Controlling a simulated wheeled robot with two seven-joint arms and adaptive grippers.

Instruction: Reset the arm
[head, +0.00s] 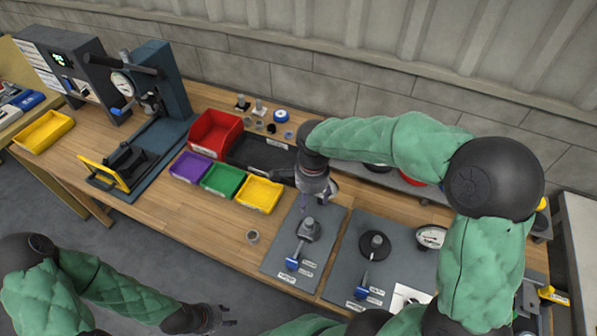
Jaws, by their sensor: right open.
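My right arm comes in from the right in green padding. Its gripper (316,190) is open, pointing down between the yellow bin (259,195) and the grey mat (284,262). I see nothing held in it. My left gripper (226,315) is low at the front, over the floor before the table edge. Its fingers look apart and empty.
Red (214,133), purple (190,167) and green (222,180) bins and a black tray (262,153) stand mid-table. A press (150,100) stands left.

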